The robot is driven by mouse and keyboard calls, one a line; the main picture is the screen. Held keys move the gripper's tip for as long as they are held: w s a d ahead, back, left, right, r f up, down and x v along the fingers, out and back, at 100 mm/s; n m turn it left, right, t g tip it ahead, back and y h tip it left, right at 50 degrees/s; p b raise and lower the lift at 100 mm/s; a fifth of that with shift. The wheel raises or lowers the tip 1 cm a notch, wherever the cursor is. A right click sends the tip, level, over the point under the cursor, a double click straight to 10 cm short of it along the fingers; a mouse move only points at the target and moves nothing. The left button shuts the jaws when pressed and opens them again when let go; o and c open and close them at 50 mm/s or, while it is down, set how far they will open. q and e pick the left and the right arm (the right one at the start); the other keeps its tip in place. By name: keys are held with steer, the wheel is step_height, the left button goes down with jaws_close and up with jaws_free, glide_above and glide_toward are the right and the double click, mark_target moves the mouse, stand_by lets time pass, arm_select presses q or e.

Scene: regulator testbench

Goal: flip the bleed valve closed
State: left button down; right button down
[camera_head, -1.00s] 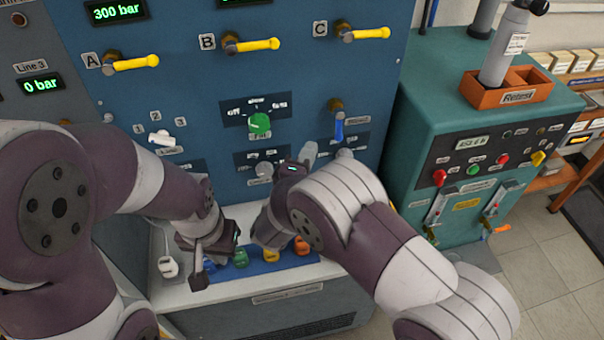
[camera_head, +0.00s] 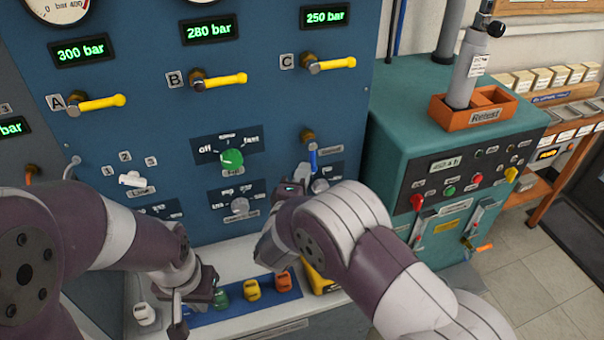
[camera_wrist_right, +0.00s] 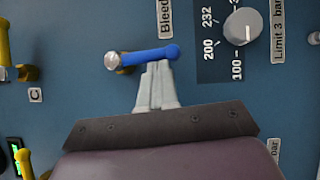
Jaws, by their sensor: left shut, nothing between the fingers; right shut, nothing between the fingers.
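The bleed valve has a blue lever (camera_head: 313,158) on a brass fitting, right of the panel's middle. The lever hangs straight down in the head view. In the right wrist view the blue lever (camera_wrist_right: 145,57) lies across the picture, with its "Bleed" label beside it. My right gripper (camera_head: 303,172) is shut and empty, just left of the lever's lower part. In the right wrist view its closed fingertips (camera_wrist_right: 157,66) are at the lever's edge, near the free end; I cannot tell whether they touch. My left gripper (camera_head: 178,308) is shut and empty, low over the bench ledge.
Yellow-handled valves A (camera_head: 100,103), B (camera_head: 222,80) and C (camera_head: 332,64) are above. A green knob (camera_head: 232,158) and a grey limit knob (camera_head: 240,205) are left of the lever. Several coloured padlocks stand on a blue strip (camera_head: 235,306) below. A teal cabinet (camera_head: 400,150) stands right.

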steer(key=shift+w+d+f+n+t, duration=0.15)
steer(key=shift+d+n+t, duration=0.1)
steer(key=shift+n+t, duration=0.15)
steer(key=w+d+r+n+t+y, duration=0.1)
steer(key=w+d+r+n+t, duration=0.1)
steer(key=d+n, duration=0.4)
steer(key=shift+w+d+r+n+t+y+b, duration=0.15)
steer(key=shift+d+r+n+t+y+b, duration=0.25)
steer(key=shift+d+t, duration=0.3)
stand_by(0.6)
stand_by(0.6)
